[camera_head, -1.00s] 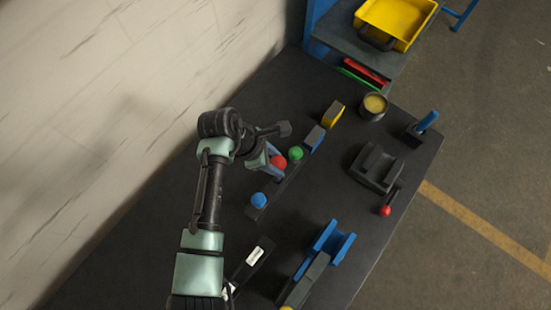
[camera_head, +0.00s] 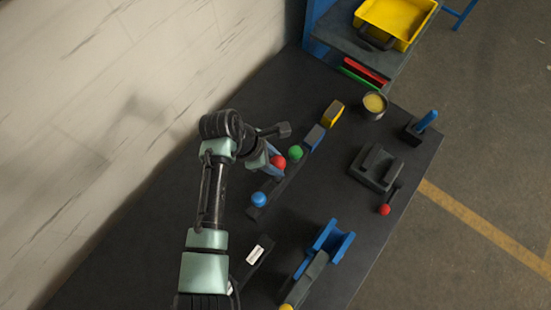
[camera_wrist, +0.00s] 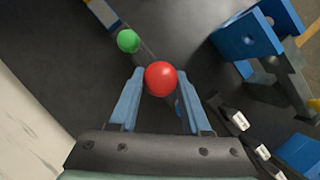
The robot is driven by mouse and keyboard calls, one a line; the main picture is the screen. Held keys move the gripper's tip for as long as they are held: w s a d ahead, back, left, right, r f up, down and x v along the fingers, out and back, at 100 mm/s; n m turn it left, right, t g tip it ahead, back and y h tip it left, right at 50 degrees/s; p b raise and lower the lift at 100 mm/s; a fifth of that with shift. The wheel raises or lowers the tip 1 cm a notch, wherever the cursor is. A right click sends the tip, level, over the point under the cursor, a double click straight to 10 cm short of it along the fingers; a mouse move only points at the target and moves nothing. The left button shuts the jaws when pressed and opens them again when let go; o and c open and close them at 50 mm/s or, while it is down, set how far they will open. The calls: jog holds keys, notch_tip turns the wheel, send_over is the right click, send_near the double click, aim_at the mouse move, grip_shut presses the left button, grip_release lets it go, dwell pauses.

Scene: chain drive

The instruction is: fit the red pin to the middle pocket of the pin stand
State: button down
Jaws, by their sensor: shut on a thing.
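The red pin shows as a round red head in the head view (camera_head: 278,162) and between my blue fingers in the wrist view (camera_wrist: 160,78). My gripper (camera_head: 269,155) is shut on the red pin; its fingers also show in the wrist view (camera_wrist: 158,95). The pin stand (camera_head: 271,195) is a dark narrow bar, and the red head is over its middle stretch. A blue-headed pin (camera_head: 259,199) is at its near end and a green-headed pin (camera_head: 295,153) at its far end. The red pin's lower part and the middle pocket are hidden, so I cannot tell how deep it sits.
Blue and yellow blocks (camera_head: 333,113) and a round cup (camera_head: 374,104) stand beyond the stand. A dark slotted block (camera_head: 377,168) is to the right. A blue bracket (camera_head: 330,241) stands nearer. Bare bench lies between the stand and these.

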jog(key=shift+f+b, duration=2.9)
jog(key=shift+f, duration=1.75)
jog(key=shift+c, duration=1.4)
grip_release()
jog(key=b+v, duration=0.1)
jog(key=v, duration=1.2)
jog(key=shift+b, duration=0.35)
